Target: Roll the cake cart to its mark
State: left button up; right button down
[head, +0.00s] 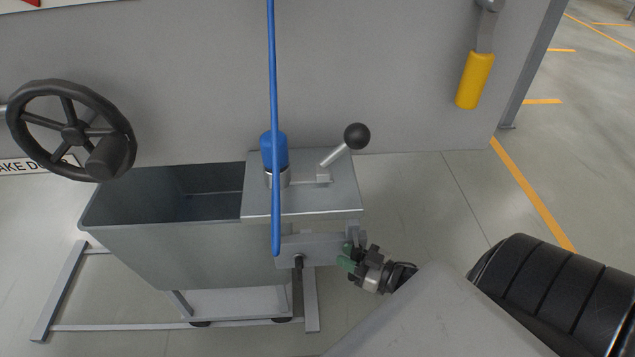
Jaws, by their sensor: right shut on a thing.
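The cake cart (170,255) is a grey open-topped metal bin on small dark casters, below the grey wall. Its inside looks dark and empty. My right gripper (350,257) is at the right of the cart, low down, by a grey block (318,247). It is shut on a small green grip (345,264) beside that block, mostly hidden by the fingers. Whether the grip belongs to the cart cannot be told. A flat metal frame (60,292) lies on the floor around the cart's left and front. My left gripper is not in view.
A black handwheel (73,132) overhangs the cart's left end. A metal plate (312,202) carries a black-knobbed lever (345,146) and a blue fitting (272,150). A blue rod (274,90) hangs in front. A yellow-handled lever (475,80) is on the wall. Floor at right is clear.

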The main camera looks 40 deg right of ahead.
jog(key=shift+s+d, duration=0.65)
jog(key=shift+d, duration=0.3)
jog(key=shift+s+d, duration=0.65)
jog(key=shift+d, duration=0.25)
jog(key=c, duration=1.2)
grip_release()
jog(key=v, duration=1)
jog(key=shift+s+d, duration=0.15)
jog(key=shift+s, duration=0.2)
jog(key=shift+f, duration=0.15)
